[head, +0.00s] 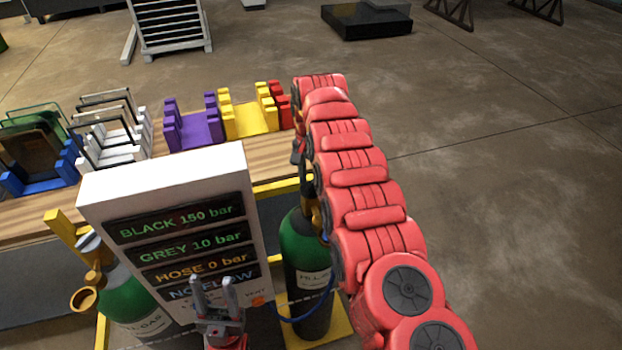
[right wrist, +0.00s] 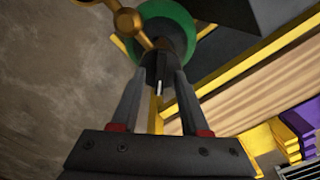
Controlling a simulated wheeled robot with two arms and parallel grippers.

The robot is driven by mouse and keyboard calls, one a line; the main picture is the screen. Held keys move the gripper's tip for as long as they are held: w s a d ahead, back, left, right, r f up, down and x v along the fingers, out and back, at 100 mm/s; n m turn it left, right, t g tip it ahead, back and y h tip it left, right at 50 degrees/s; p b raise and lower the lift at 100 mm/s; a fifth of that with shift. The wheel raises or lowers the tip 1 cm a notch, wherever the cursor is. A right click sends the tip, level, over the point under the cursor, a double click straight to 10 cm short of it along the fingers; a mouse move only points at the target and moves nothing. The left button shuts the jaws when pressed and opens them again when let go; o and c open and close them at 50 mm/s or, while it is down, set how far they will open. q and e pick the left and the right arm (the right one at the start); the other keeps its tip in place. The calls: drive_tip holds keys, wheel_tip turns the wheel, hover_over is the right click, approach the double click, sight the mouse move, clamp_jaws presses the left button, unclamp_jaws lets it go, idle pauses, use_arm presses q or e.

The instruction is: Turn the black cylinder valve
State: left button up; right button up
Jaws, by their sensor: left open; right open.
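The black cylinder (head: 309,318) with a green shoulder stands right of the display panel in the head view. Its brass valve (head: 309,205) is partly hidden by my right arm. In the right wrist view, the brass valve (right wrist: 130,20) and green shoulder (right wrist: 178,18) show beyond my right gripper (right wrist: 160,85). That gripper is open, its fingers on either side of a dark part near the valve; contact cannot be told. It is mostly hidden in the head view. My left gripper (head: 218,292) is open and empty in front of the panel's lower edge.
The white panel (head: 90,195) reads BLACK 150 bar, GREY 10 bar, HOSE 0 bar. A second green-shouldered cylinder (head: 125,295) stands left. A blue hose (head: 310,313) runs by the black cylinder. Behind is a wooden bench (head: 285,150) with coloured racks (head: 192,130). Floor at right is clear.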

drive_tip(key=shift+f, duration=0.3)
clamp_jaws()
idle(0.3)
